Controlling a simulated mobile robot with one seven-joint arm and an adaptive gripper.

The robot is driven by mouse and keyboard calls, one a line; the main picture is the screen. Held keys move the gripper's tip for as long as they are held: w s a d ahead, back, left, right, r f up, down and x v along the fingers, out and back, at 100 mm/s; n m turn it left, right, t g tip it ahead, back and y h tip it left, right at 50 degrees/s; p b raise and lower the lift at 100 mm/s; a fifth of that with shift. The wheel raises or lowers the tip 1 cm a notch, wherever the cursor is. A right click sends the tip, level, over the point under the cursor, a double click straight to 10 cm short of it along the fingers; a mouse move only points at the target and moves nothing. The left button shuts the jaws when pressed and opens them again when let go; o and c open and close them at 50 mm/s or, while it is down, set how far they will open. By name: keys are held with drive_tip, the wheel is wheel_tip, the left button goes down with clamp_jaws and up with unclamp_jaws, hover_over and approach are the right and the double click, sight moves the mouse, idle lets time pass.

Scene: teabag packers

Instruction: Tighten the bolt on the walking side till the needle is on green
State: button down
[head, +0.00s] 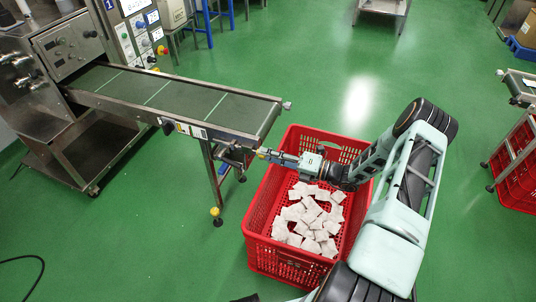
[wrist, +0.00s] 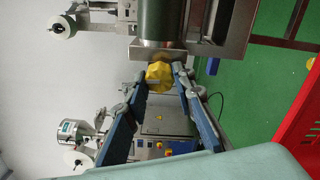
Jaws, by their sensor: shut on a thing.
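The bolt has a yellow lobed head (wrist: 159,75) and sits at the end of the conveyor, in the middle of the wrist view. My gripper (wrist: 160,82) has one finger on each side of it and is shut on it. In the head view my gripper (head: 261,153) reaches left over the red crate to the conveyor's end, where the bolt is too small to make out clearly. A white and dark label or scale (head: 188,130) is on the conveyor's near side. No needle or green mark can be read.
The conveyor (head: 235,108) runs from a steel machine (head: 60,45) at the left. A red crate (head: 257,220) holding several white teabags stands below my arm. A conveyor leg with a yellow knob (head: 215,212) stands left of the crate. Green floor is free at the front left and back.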

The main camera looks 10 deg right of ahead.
drive_tip(key=shift+s+f+m, duration=0.1)
drive_tip(key=shift+m, duration=0.4)
drive_tip(key=c, duration=1.6)
unclamp_jaws()
drive_tip(key=v, duration=1.2)
